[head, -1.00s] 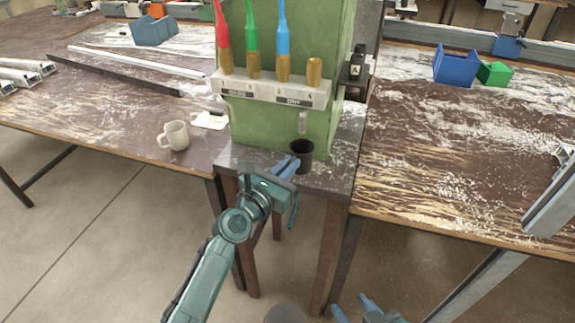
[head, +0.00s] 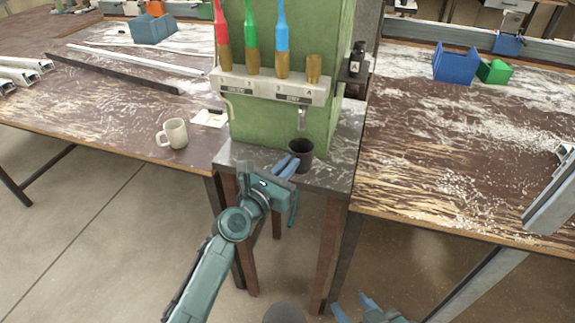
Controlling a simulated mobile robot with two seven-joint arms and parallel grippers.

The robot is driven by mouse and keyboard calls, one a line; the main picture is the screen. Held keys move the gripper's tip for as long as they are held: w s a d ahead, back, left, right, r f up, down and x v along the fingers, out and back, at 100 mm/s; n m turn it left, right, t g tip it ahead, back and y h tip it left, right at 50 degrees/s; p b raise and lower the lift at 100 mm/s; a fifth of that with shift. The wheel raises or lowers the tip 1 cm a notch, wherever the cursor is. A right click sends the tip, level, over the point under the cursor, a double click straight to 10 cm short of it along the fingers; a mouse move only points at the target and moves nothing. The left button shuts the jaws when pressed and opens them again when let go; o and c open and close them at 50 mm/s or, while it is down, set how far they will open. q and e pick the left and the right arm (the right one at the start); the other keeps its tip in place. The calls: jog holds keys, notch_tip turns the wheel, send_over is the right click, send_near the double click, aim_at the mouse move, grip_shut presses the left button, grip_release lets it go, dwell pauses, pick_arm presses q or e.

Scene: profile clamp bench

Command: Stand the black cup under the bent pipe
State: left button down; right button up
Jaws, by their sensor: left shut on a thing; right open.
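The black cup (head: 301,157) is upright at the dark stand top, in front of the green housing and below its right end. My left gripper (head: 288,166) is shut on the cup's near left side. Whether the cup's base touches the stand is hard to tell. A thin, curved, pale pipe (head: 227,106) hangs at the left end of the grey panel. A short, straight-looking spout (head: 302,119) hangs at the right end, just above and behind the cup. My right gripper (head: 354,309) is open and empty at the bottom edge, low in front of the stand.
A beige mug (head: 174,133) and a white card (head: 209,118) are on the left table, near the stand. The stand top (head: 240,155) has bare room left of the cup. Blue (head: 455,65) and green bins are far right.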

pick_arm(q)
jog(key=c, duration=1.5)
grip_release()
jog(key=shift+s, duration=0.1)
jog(key=p+v, duration=0.2)
jog(key=v, duration=0.7)
jog(key=shift+s+a, duration=0.25)
jog(key=shift+s, duration=0.1)
jog(key=shift+f, duration=0.1)
